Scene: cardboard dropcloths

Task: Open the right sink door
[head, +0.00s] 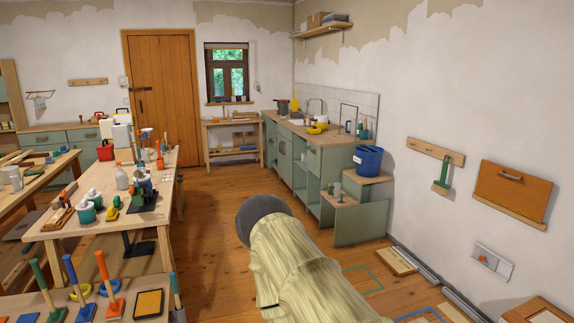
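The sink counter (335,138) runs along the right wall at the back of the room, with a tap (314,103) above its sink. Below are pale green fronts; a green door (285,160) under the sink area looks shut, seen at a steep angle. Another green front (271,142) lies farther back. I cannot tell for sure which one is the right sink door. My arm, in a beige sleeve with a dark rounded part, reaches up from the bottom centre, well short of the counter. My gripper does not show.
A cluttered worktable (100,220) is on the left. Wooden floor (215,205) lies clear between. Boards (393,262) lie by the right wall.

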